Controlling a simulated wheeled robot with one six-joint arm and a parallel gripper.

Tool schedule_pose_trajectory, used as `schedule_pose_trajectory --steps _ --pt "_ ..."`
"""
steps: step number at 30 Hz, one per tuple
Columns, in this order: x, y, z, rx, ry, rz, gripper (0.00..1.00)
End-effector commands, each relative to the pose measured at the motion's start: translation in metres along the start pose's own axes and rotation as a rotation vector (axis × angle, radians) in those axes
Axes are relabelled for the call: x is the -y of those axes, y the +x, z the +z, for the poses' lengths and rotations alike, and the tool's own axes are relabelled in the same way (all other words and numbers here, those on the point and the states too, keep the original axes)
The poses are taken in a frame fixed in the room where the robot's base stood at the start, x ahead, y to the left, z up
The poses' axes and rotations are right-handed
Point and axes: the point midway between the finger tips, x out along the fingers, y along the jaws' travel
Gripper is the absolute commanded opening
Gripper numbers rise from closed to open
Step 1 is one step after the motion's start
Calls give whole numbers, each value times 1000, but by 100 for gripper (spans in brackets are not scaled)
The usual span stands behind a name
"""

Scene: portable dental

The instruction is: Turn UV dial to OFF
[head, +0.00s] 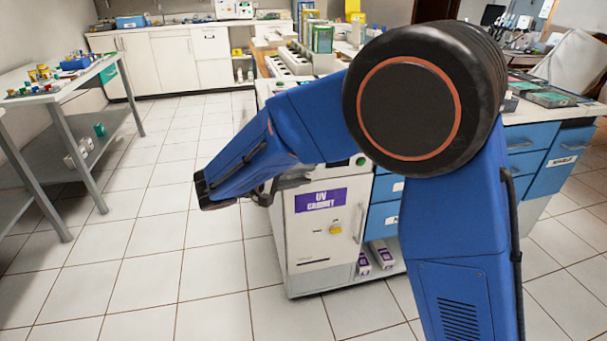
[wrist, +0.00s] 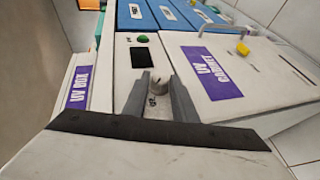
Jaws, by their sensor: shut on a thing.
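The UV cabinet (head: 320,228) is a white unit with a purple label in the head view. It also shows in the wrist view (wrist: 260,100). On its control panel (wrist: 122,78) the UV dial (wrist: 158,85) is a small pale knob with a dark pointer line. My gripper (wrist: 159,83) is shut on the dial, one grey finger on each side. Small lettering beside the dial is too blurred to read.
A dark display (wrist: 140,57) and a green button (wrist: 142,39) sit above the dial. The cabinet door has a yellow part (wrist: 242,48) and a handle. Blue drawers (head: 383,216) stand right of the cabinet. Open tiled floor (head: 170,260) lies to the left.

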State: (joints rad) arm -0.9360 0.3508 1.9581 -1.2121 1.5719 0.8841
Motion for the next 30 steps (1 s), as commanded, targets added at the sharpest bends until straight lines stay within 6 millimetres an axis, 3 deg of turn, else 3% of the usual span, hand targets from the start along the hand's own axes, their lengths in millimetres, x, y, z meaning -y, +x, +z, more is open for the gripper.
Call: schedule_pose_trajectory --steps 9,24,25,27,30 --pt "3 0 0 1 -44 101 3" --pt "3 1 1 1 -51 117 3" --pt "3 1 1 1 -51 117 27" --pt "3 1 1 1 -51 117 43" --pt "3 1 1 1 -50 117 43"
